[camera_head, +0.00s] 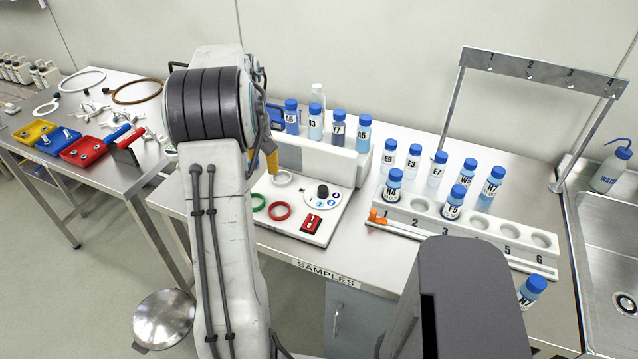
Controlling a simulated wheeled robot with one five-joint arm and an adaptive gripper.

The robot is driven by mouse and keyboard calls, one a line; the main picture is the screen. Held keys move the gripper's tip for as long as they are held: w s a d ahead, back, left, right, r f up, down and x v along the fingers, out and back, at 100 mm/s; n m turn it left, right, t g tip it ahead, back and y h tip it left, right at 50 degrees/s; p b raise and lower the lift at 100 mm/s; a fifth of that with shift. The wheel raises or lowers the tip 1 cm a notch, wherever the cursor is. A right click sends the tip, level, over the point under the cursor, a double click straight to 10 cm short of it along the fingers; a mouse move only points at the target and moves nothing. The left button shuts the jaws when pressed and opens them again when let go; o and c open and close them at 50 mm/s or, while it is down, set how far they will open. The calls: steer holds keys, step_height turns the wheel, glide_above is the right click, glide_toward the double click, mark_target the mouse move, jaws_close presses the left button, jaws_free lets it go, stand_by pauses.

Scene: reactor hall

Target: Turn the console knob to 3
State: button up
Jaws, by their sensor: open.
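The console (290,235) is a pale sloped panel on the samples bench, right of my arm. Its black knob (323,191) stands on a white disc with small blue marks at its right. The marks and the pointer are too small to read. My gripper (270,160) is mostly hidden behind my own arm; a yellow-orange finger shows above the back left of the console, left of the knob and apart from it. It is open, with nothing visible in it.
A red switch (312,223), a red ring (280,211) and a green ring (257,202) are on the console. A raised shelf (345,165) with bottles stands behind it. A numbered white rack (420,207) with bottles and an orange-tipped rod (378,217) are at the right.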

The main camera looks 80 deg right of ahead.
steer(key=m+p, duration=0.1)
glide_above(323, 188)
steer(key=shift+y, duration=0.3)
steer(key=f, duration=0.2)
steer(key=w+f, duration=0.1)
steer(key=f, duration=0.1)
steer(key=shift+a, duration=0.1)
steer(key=shift+m, duration=0.3)
steer(key=f, duration=0.4)
steer(key=s+f+p, duration=0.1)
steer(key=f, duration=0.1)
steer(key=shift+f, duration=0.9)
jaws_close()
